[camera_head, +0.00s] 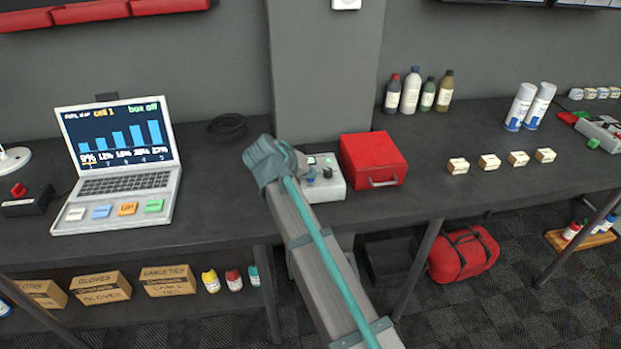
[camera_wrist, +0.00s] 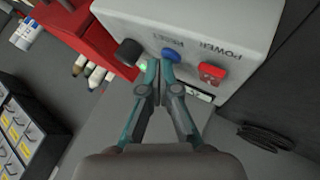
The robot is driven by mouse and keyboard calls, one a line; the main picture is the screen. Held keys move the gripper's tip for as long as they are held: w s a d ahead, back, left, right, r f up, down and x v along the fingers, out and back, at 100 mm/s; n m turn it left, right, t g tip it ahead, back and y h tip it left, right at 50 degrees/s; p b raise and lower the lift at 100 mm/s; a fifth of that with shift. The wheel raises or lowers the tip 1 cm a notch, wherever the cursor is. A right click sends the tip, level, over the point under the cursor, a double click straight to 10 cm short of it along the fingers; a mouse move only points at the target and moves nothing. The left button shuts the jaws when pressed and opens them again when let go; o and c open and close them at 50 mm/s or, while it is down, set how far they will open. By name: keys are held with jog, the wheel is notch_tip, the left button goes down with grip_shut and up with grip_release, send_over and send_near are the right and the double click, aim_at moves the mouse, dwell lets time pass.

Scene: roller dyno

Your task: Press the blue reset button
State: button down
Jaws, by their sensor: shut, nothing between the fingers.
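The pale grey control box (camera_head: 333,187) stands on the bench, partly covered by my arm in the head view. In the wrist view its face (camera_wrist: 236,32) carries a blue button (camera_wrist: 173,55) under the word RESET. Beside it are a black knob (camera_wrist: 130,51), a small green light (camera_wrist: 142,67) and a red POWER switch (camera_wrist: 212,72). My gripper (camera_wrist: 159,63) is shut and empty, with its fingertips right at the blue button's edge and overlapping it in the picture. I cannot tell whether they touch it. The fingertips are hidden in the head view.
A red case (camera_head: 373,157) stands close to the right of the control box. An open laptop (camera_head: 122,186) with coloured keys, one blue, is to the left. A coiled black cable (camera_head: 228,125) lies behind. Several small boxes and spray cans (camera_head: 521,105) stand further right.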

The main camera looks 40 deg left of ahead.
aim_at(309, 180)
jog(key=shift+r+p, duration=0.35)
jog(key=shift+r, duration=0.5)
jog(key=shift+r+p, duration=1.15)
jog(key=shift+r, duration=1.35)
